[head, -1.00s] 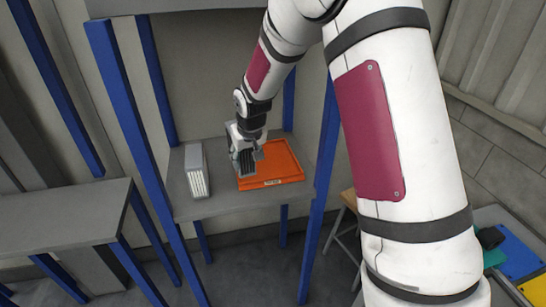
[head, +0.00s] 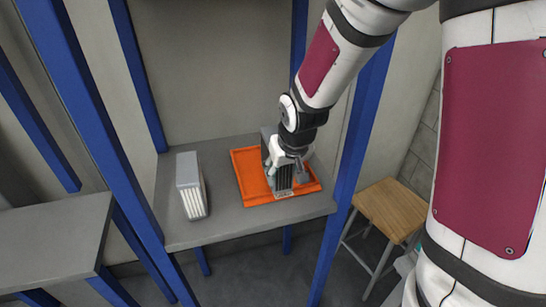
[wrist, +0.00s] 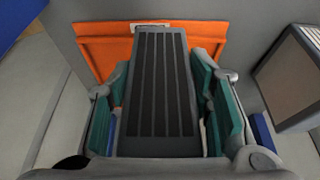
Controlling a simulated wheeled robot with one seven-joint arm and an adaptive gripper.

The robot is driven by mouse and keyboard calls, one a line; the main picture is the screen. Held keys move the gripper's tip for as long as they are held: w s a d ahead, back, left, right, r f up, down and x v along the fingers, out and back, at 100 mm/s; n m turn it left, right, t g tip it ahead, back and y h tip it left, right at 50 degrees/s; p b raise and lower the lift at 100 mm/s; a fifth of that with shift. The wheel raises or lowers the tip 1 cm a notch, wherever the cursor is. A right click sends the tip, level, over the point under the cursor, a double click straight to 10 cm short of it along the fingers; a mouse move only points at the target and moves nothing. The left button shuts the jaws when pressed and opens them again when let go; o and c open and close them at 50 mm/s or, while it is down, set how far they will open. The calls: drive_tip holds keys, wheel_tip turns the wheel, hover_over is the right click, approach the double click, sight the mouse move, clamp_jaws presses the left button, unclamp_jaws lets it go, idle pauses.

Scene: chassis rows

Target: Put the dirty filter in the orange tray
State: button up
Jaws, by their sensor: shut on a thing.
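The orange tray (head: 250,184) lies flat on a grey shelf, and its front edge shows in the wrist view (wrist: 101,55). A dark-faced filter (head: 283,178), the dirty one, is over the tray. It fills the middle of the wrist view (wrist: 157,95). My gripper (head: 283,172) is shut on this filter, with teal finger pads on both of its sides. I cannot tell whether the filter's lower end touches the tray floor. A second filter (head: 191,187) with pale clean pleats stands upright on the shelf left of the tray; it also shows at the right of the wrist view (wrist: 292,75).
The grey shelf (head: 232,223) has bare room between the pale filter and the tray. Blue posts (head: 352,150) frame the shelf. A wooden stool (head: 393,208) stands at the right. Another grey shelf (head: 50,235) is at the left.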

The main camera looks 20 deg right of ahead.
drive_tip(key=w, duration=0.3)
drive_tip(key=w+d, duration=0.1)
drive_tip(key=w, duration=0.2)
drive_tip(key=w+f, duration=0.1)
drive_tip(key=w, duration=0.3)
drive_tip(key=shift+d, duration=0.25)
drive_tip(key=shift+f+p, duration=0.65)
drive_tip(key=shift+f, duration=1.05)
drive_tip(key=shift+f, duration=0.15)
drive_tip(key=o, duration=1.3)
